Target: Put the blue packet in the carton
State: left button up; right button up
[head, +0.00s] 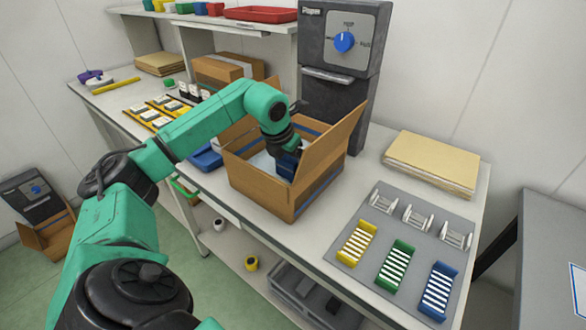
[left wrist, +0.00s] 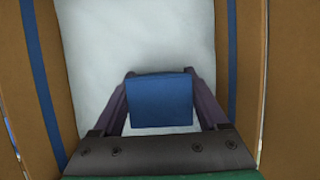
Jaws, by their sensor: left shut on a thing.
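The blue packet (left wrist: 160,101) is held between the two fingers of my left gripper (left wrist: 160,103) in the left wrist view. In the head view the packet (head: 287,165) shows as a small dark blue shape inside the open carton (head: 262,187), partly hidden by my gripper. The carton is brown with blue stripes and its flaps stand open. My left gripper reaches down into the carton from above. In the left wrist view the pale carton floor (left wrist: 150,45) lies beyond the packet; I cannot tell whether the packet touches it. My right gripper is not in view.
A grey mat (head: 357,273) with yellow, green and blue racks lies right of the carton. A stack of tan envelopes (head: 432,163) is at the back right. A dark machine with a blue knob (head: 344,42) stands behind the carton. A blue tray (head: 207,158) sits left of it.

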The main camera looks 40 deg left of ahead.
pick_arm(q)
jog(key=shift+f, duration=0.65)
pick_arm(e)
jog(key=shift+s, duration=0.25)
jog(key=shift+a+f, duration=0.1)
pick_arm(q)
jog(key=o, duration=1.3)
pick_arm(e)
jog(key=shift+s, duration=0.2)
pick_arm(q)
jog(key=shift+r, duration=0.4)
jog(key=v, duration=1.1)
jog(key=shift+s, duration=0.25)
jog(key=shift+r, duration=0.15)
